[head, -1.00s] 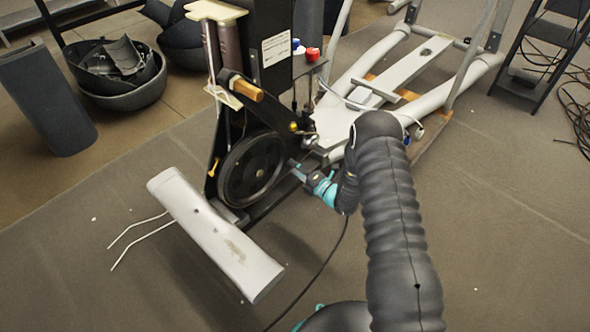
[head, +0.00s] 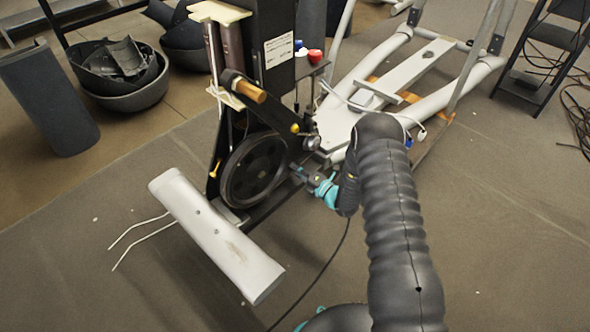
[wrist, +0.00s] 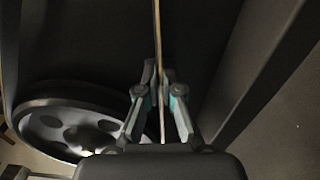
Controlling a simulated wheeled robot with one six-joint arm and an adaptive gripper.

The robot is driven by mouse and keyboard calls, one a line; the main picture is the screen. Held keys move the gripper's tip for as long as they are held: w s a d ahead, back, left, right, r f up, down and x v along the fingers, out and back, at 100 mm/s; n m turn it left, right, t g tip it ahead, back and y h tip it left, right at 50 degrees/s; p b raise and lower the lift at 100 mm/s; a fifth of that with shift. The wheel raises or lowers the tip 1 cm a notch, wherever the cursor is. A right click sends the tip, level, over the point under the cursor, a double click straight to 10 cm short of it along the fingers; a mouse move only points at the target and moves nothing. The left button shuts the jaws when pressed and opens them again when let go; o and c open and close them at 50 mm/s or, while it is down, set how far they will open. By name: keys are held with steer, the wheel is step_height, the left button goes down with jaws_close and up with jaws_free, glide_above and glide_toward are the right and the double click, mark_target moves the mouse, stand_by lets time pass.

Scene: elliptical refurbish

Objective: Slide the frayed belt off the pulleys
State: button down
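The frayed belt (wrist: 157,35) shows in the wrist view as a thin tan strip, seen edge-on, running down from the top edge between the fingers. My gripper (wrist: 157,72) has a finger close on either side of it and looks shut on it. The large pulley (wrist: 45,125) is at the lower left of the wrist view. In the head view the large black pulley (head: 253,172) stands low on the frame, with my gripper (head: 297,170) just to its right. The belt is hard to make out there, and the other pulley is not clear.
The white foot bar (head: 215,235) lies in front. Black shells (head: 120,75) are at the upper left. Open floor lies on the right.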

steer(key=shift+b+v, duration=0.55)
steer(key=shift+v, duration=1.6)
stand_by(4.0)
steer(key=shift+s, duration=0.1)
steer(key=p+v, duration=0.1)
steer(key=v, duration=1.1)
stand_by(1.4)
